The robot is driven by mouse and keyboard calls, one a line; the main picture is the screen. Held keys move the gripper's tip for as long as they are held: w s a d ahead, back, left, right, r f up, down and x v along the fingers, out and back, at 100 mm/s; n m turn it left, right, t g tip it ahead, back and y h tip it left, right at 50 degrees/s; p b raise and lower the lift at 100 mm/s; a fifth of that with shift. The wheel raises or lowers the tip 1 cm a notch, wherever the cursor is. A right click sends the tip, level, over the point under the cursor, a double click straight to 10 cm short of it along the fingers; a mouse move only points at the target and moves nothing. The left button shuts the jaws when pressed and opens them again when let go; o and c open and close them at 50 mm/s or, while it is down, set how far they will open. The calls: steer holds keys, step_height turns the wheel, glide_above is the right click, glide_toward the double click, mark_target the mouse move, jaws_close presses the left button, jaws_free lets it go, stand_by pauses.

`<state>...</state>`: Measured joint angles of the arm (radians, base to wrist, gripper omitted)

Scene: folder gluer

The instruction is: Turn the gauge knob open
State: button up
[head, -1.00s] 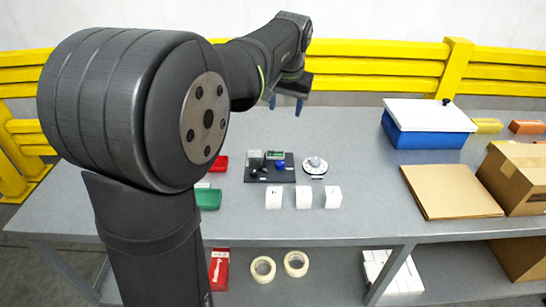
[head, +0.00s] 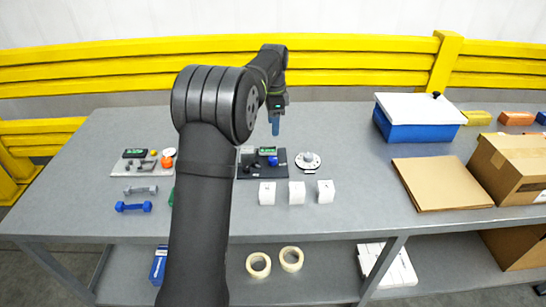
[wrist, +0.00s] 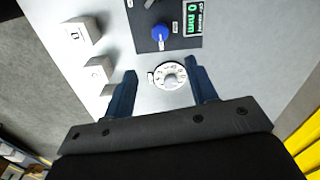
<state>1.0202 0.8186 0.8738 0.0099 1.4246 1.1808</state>
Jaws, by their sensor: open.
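A dark panel (head: 247,172) lies on the table in the head view, with a green-lit display (head: 267,150) and a blue knob (head: 273,161). In the wrist view, the blue knob (wrist: 160,33) stands on the dark panel (wrist: 143,43), beside the display (wrist: 194,19) reading 0. A round white dial with a grey centre knob (head: 308,159) lies just right of the panel. My gripper (head: 275,122) is open and empty, above and behind the panel. In the wrist view, the dial (wrist: 168,76) appears between the fingers of my gripper (wrist: 161,67), with no visible contact.
White blocks (head: 297,192) stand in front of the panel. A second panel (head: 128,169) and dumbbells (head: 134,206) lie at left. A blue box with white lid (head: 417,127), flat cardboard (head: 440,185) and a carton (head: 512,165) are at right. A yellow rail (head: 360,62) runs behind.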

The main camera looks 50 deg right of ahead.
mark_target(273, 158)
step_height(273, 158, down, 15)
steer(key=shift+w+d+r, duration=0.1)
steer(key=shift+w+d, duration=0.05)
steer(key=c, duration=1)
steer(key=shift+o, duration=0.2)
